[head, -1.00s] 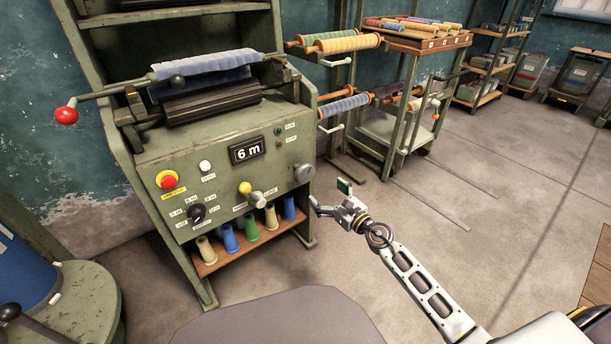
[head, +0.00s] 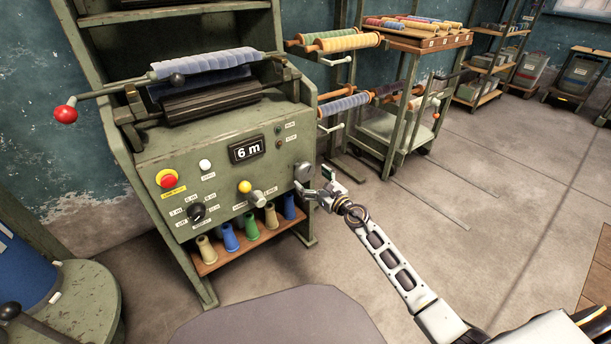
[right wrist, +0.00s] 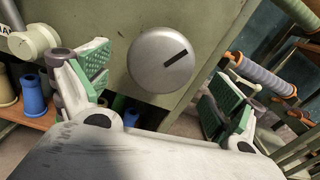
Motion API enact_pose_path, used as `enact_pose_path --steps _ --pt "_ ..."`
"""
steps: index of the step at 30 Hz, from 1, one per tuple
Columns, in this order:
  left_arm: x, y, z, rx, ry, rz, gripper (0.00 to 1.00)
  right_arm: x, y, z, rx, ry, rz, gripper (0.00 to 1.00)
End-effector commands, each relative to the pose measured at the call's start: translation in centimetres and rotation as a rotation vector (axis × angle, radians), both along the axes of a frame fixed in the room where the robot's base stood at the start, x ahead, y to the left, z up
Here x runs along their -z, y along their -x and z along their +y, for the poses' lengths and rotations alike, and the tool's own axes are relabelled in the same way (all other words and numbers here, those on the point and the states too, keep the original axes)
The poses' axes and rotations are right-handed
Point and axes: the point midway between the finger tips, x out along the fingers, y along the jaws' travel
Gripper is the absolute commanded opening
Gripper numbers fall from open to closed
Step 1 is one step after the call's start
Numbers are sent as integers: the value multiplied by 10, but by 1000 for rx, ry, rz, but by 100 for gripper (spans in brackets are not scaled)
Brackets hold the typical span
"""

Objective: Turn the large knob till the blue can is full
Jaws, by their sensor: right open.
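The large knob is a silver round knob (head: 304,172) with a dark pointer mark, on the right of the green machine's front panel. In the right wrist view the knob (right wrist: 155,65) shows between the two finger pads, its mark slanting up to the right. My right gripper (head: 314,182) is open just in front of the knob, with nothing between its fingers that I can see gripped. A blue can-like drum (head: 22,268) is partly in view at the far left; its inside is hidden. My left gripper is out of view.
Cones stand on the shelf below. The floor at right is clear.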

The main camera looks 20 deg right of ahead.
Motion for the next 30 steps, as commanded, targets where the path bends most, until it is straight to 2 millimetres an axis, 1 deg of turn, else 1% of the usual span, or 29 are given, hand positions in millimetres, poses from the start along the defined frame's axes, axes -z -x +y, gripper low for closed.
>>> enact_pose_path --steps 6,12,18,26,29,30 --pt "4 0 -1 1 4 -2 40 0 -18 7 1 -2 -2 94" --pt "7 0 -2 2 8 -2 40 0 -29 11 0 -3 -1 94" --pt "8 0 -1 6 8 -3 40 0 -34 13 -1 -1 0 94" --pt "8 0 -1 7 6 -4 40 0 -34 13 -1 -1 0 94" --pt "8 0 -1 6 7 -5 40 0 -34 13 -1 -1 0 84" --pt "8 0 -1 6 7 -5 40 0 -34 13 0 -1 0 78"
